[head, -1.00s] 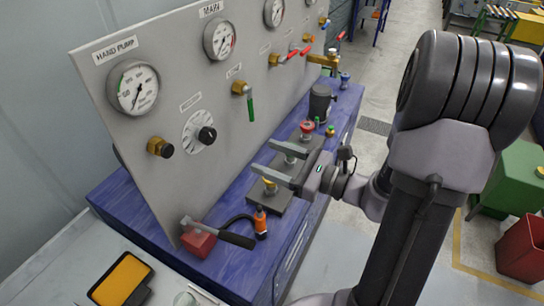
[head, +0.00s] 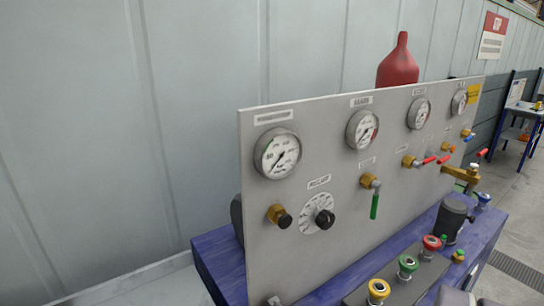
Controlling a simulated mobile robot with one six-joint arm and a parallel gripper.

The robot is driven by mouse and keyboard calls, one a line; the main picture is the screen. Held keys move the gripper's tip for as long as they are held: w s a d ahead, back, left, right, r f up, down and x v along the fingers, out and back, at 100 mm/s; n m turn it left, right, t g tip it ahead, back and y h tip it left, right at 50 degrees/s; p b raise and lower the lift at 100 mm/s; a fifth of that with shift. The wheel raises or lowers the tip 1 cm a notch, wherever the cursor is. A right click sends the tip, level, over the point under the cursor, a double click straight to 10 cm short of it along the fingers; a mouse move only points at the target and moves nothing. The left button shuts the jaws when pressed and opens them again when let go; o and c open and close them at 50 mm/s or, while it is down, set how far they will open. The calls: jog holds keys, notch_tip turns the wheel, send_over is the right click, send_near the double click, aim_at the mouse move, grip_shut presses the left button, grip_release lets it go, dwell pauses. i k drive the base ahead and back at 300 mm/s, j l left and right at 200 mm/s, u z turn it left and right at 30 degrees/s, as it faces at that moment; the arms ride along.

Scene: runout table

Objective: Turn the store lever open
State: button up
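A grey upright panel (head: 335,225) carries gauges and small valves in the head view. A valve with a green lever (head: 375,205) hanging straight down is near its middle. To the right are a valve with a red lever (head: 430,160), another red lever (head: 445,159) close by, and a blue-tipped lever (head: 468,136) near the panel's right end. The labels by these valves are too small to read, so I cannot tell which lever is the store lever. My gripper is not in view; a grey shape at the bottom edge may be part of my arm.
The panel stands on a blue bench (head: 222,262). A black knob (head: 324,218) and a brass fitting (head: 277,213) are at its left. A block with yellow, green and red-ringed couplings (head: 407,264) and a dark cylinder (head: 452,218) stand in front. A red bottle (head: 398,66) shows behind.

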aim_at(416, 164)
jog(key=i+l+z, duration=0.15)
jog(key=l+z, duration=0.2)
jog(key=i+l+z, duration=0.15)
jog(key=z, duration=0.15)
